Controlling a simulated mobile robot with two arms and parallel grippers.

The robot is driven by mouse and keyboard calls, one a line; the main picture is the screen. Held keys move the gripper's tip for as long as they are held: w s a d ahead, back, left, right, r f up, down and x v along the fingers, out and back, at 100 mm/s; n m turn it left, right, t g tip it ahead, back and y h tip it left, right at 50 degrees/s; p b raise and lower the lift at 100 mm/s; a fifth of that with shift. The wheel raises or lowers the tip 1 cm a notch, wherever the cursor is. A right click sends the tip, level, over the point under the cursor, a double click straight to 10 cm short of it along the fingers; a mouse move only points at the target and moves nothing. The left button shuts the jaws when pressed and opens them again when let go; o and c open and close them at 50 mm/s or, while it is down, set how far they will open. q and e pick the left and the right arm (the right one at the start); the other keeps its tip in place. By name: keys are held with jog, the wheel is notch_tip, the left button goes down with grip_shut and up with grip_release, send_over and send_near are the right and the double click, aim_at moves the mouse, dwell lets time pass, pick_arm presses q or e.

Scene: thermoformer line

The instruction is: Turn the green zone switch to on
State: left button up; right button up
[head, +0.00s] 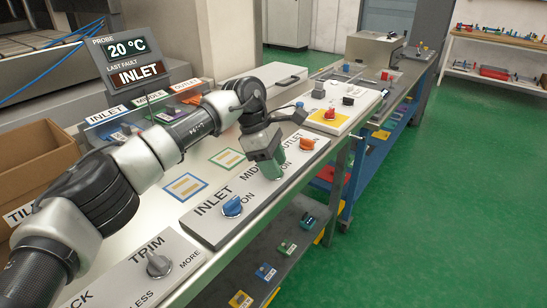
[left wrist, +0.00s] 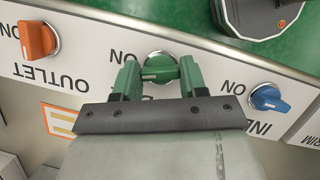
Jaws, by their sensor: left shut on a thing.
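The green zone switch (left wrist: 160,68) is a round knob on the white switch panel (left wrist: 75,75), between the orange outlet switch (left wrist: 38,40) and the blue inlet switch (left wrist: 268,98). My left gripper (left wrist: 160,78) is shut on the green switch, with one green finger on each side of it. In the head view my left gripper (head: 268,165) points down over the middle of the panel and hides the green switch. There the blue switch (head: 232,206) and the orange switch (head: 306,144) show on either side. An ON label is beside the green switch. My right gripper is not in view.
A display (head: 137,60) at the back reads 20 °C and last fault INLET. A grey trim knob (head: 158,264) is at the near left. A yellow-bordered plate with a red button (head: 330,113) lies beyond the panel. The green floor (head: 450,200) at right is clear.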

pick_arm(q)
jog(key=shift+w+m+g+y+p, duration=0.1)
jog(key=shift+m+g+y+p, duration=0.5)
jog(key=shift+m, duration=1.3)
jog(key=o, duration=0.9)
jog(key=shift+p+v, duration=0.75)
jog(key=shift+v, duration=4.65)
jog(key=shift+w+a+f, duration=0.1)
jog(key=shift+f, duration=0.05)
